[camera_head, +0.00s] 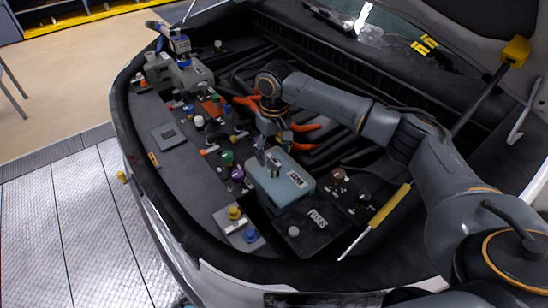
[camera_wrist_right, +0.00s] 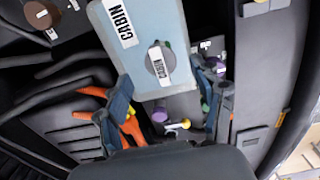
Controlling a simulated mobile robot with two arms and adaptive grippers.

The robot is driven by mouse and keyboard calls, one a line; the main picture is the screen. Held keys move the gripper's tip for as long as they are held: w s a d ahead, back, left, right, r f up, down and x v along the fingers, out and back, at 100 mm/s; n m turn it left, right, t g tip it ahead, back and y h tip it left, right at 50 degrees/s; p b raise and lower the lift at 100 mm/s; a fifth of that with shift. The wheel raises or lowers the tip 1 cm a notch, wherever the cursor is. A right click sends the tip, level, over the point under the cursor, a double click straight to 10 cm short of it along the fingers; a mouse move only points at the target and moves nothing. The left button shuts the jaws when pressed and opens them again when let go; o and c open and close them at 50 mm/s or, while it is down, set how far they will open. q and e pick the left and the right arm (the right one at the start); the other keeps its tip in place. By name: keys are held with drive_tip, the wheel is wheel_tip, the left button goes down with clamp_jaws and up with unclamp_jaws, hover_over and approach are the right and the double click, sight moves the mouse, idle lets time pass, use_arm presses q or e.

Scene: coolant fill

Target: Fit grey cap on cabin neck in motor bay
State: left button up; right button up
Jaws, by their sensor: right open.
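The cabin tank (camera_head: 292,184) is a pale blue box with a white CABIN label, in the middle of the motor bay. It also fills the upper middle of the right wrist view (camera_wrist_right: 170,20). The round grey cap (camera_wrist_right: 153,72) with its own CABIN label shows over the near end of the tank. The neck is hidden under it, and I cannot tell how fully the cap is seated. My right gripper (camera_head: 268,158) is above that end of the tank. Its fingers are spread apart on either side of the cap in the wrist view (camera_wrist_right: 168,82), without visible contact. My left gripper is out of view.
Orange hoses (camera_head: 302,127) lie just behind the gripper. Coloured caps, including a green one (camera_head: 227,157), stand left of the tank. The FUSES box (camera_head: 311,222) and a yellow-handled screwdriver (camera_head: 389,206) are to its right. A grey tank (camera_head: 186,76) stands at upper left.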

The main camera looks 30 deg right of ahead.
sight(274, 160)
drive_tip(key=shift+f, duration=1.9)
drive_tip(key=c, duration=1.2)
drive_tip(key=o, duration=0.3)
drive_tip(key=shift+c, duration=1)
drive_tip(key=shift+f+p, duration=0.1)
drive_tip(key=shift+p, duration=0.7)
drive_tip(key=shift+s+m+p, duration=0.1)
drive_tip(key=shift+m+p, duration=0.3)
drive_tip(key=shift+p, duration=0.3)
